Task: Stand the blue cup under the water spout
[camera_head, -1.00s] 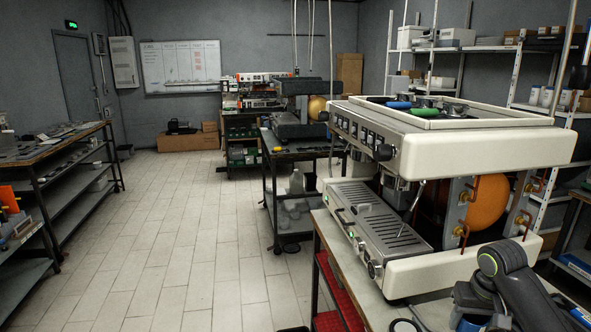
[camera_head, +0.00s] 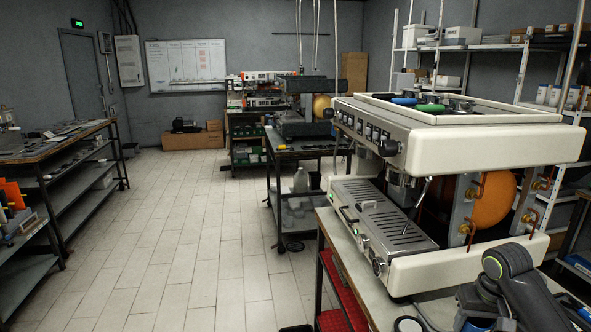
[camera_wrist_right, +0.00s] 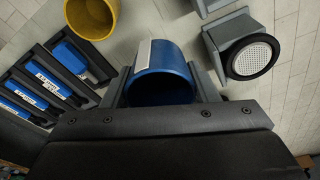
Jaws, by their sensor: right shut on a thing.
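The blue cup (camera_wrist_right: 160,60) sits between the two fingers of my right gripper (camera_wrist_right: 163,85) in the right wrist view. Its open rim faces the camera, and a pale stripe runs on its left side. The gripper is shut on it. In the head view my right arm is at the bottom right, and the cup cannot be made out clearly there. The cream machine (camera_head: 470,150) stands on the bench, with a slotted drip tray (camera_head: 385,222) at its front. A thin metal pipe (camera_head: 424,190) hangs over the tray; I cannot tell whether it is the water spout. My left gripper is not in view.
In the wrist view a yellow cup (camera_wrist_right: 92,14) is at the upper left, a grey holder with a round perforated disc (camera_wrist_right: 250,58) at the right, and blue labelled packs (camera_wrist_right: 45,85) in a dark rack at the left. The tiled floor (camera_head: 170,230) left of the bench is clear.

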